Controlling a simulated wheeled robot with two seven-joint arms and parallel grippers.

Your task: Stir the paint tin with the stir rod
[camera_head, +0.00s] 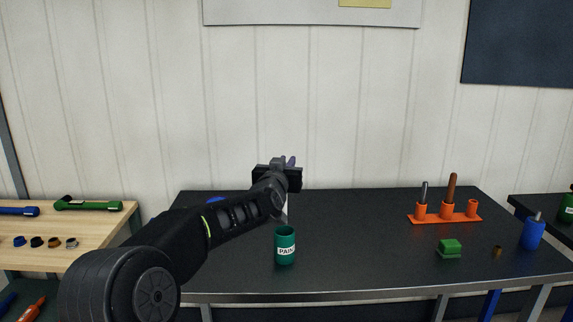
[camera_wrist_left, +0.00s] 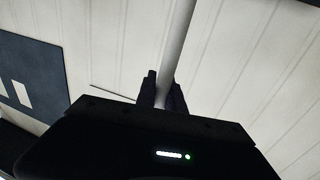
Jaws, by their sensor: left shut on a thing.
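The green paint tin (camera_head: 285,247), with a white label, stands upright near the front of the dark table. My left gripper (camera_head: 287,168) is above and behind the tin in the head view. It is shut on the stir rod, whose pale shaft (camera_wrist_left: 178,38) rises between the fingers (camera_wrist_left: 163,92) in the left wrist view. In the head view, a pale bit of the rod (camera_head: 285,207) shows below the gripper, just above the tin's rim in the picture. Whether its tip is in the tin is unclear. My right gripper is not in view.
An orange holder (camera_head: 446,217) with upright tools stands at the back right. A green block (camera_head: 449,248) and a blue container (camera_head: 532,232) are on the right. A wooden bench (camera_head: 90,225) with tools stands at the left. The table between tin and holder is clear.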

